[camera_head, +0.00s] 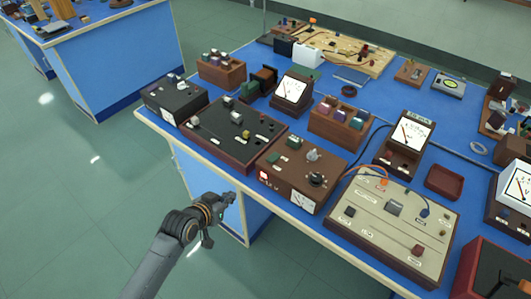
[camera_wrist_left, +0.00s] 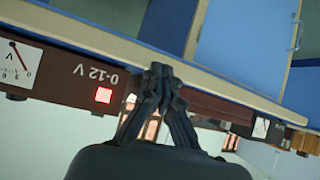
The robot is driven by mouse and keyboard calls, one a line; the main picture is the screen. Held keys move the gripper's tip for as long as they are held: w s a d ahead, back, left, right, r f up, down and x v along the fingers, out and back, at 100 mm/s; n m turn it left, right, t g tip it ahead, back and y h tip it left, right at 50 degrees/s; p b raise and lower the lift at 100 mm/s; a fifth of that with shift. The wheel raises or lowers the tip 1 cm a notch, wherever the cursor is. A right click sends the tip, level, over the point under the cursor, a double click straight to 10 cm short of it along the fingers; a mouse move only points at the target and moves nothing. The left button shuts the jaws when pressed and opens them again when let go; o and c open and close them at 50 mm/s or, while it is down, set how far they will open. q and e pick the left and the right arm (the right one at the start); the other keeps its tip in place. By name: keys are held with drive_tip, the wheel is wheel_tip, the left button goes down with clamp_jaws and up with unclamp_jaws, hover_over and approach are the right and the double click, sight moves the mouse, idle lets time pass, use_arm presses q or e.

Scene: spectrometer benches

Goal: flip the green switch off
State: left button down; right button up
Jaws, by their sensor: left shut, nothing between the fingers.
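A brown power supply box (camera_head: 300,180) stands at the bench's front edge, with a dial, a black knob and a meter. A red lit square switch (camera_head: 264,176) is on its front face; it also shows in the left wrist view (camera_wrist_left: 103,95) beside the upside-down label "0-12 V". My left gripper (camera_head: 230,198) is shut and empty, in front of the bench edge and apart from the box. In the wrist view its fingertips (camera_wrist_left: 160,72) are right of the red square. My right gripper is not in view.
A dark box with knobs (camera_head: 232,132) stands left of the brown box and a cream circuit board (camera_head: 395,215) with wires stands right. The blue bench (camera_head: 240,97) is crowded with meters and wooden racks. The green floor (camera_head: 70,215) at left is clear.

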use_arm(q)
drive_tip(key=d+r+m+h, duration=0.1)
drive_tip(key=d+r, duration=0.2)
drive_tip(key=r, duration=0.6)
drive_tip(key=d+r+m+t+h+p, duration=0.1)
drive_tip(key=d+r+h, duration=0.1)
drive_tip(key=r, duration=0.7)
drive_tip(key=shift+s+d+r+m, duration=0.2)
drive_tip(key=shift+d+m, duration=0.1)
drive_tip(key=shift+d, duration=0.1)
drive_tip(key=shift+w+d, duration=0.1)
drive_tip(key=p, duration=0.2)
hover_over(266, 166)
drive_tip(key=f, duration=0.2)
drive_tip(key=w+f, duration=0.1)
drive_tip(key=shift+d+f, duration=0.3)
drive_tip(key=shift+f, duration=0.05)
drive_tip(key=f, duration=0.2)
drive_tip(key=shift+s+a+f, duration=0.2)
drive_tip(key=shift+s+f, duration=0.1)
drive_tip(key=shift+f, duration=0.1)
drive_tip(key=shift+s+a+f, duration=0.1)
drive_tip(key=shift+f, duration=0.55)
